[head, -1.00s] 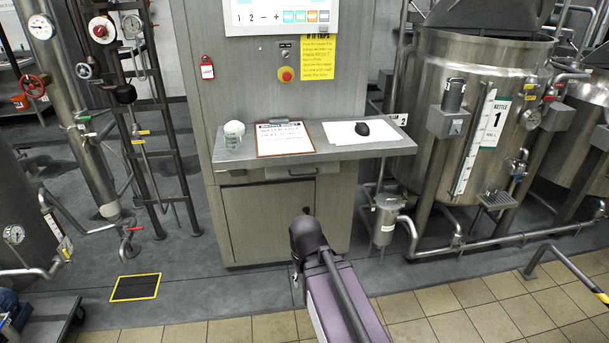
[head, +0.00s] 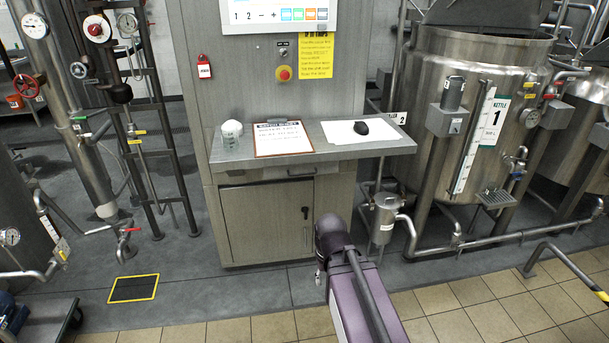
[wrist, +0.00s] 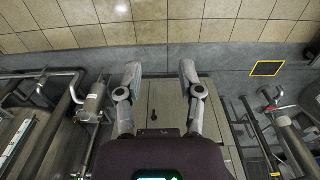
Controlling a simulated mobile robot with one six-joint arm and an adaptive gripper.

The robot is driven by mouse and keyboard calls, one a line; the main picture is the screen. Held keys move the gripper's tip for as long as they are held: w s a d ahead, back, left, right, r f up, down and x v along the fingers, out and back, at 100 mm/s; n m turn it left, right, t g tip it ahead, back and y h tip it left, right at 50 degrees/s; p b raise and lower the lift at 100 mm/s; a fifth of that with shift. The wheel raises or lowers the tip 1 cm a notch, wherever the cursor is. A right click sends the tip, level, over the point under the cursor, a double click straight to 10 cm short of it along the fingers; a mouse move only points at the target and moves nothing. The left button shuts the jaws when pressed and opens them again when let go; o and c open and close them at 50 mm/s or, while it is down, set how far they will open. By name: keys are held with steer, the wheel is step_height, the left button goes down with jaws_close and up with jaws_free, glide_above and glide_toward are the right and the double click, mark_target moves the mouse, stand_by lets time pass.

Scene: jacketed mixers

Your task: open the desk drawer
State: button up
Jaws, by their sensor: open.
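The desk drawer (head: 262,178) is a thin grey metal front just under the desk top (head: 368,147), with a bar handle (head: 302,173) near its right end. It looks closed. My gripper (wrist: 160,75) shows in the wrist view with its two fingers wide apart and nothing between them. The cabinet door (wrist: 166,103) below the drawer shows beyond and between the fingers, upside down. My gripper's body hides the drawer in the wrist view.
A small metal canister (head: 386,215) and pipes stand close on the right. The floor before the cabinet's left side is clear.

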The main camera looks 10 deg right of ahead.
steer(key=shift+d, duration=0.15)
steer(key=shift+w, duration=0.1)
steer(key=n+t+b, duration=1.8)
steer(key=t+b, duration=0.2)
steer(key=b, duration=0.1)
glide_toward(302, 174)
steer(key=s+f, duration=0.1)
steer(key=s, duration=0.2)
steer(key=shift+s+d, duration=0.1)
steer(key=shift+s, duration=0.05)
steer(key=w+p, duration=0.1)
steer(key=w, duration=0.3)
steer(key=w+r+p, duration=0.1)
steer(key=w, duration=0.4)
steer(key=w+r+p, duration=0.1)
steer(key=w, duration=0.3)
steer(key=shift+w+r, duration=0.25)
steer(key=shift+w, duration=0.05)
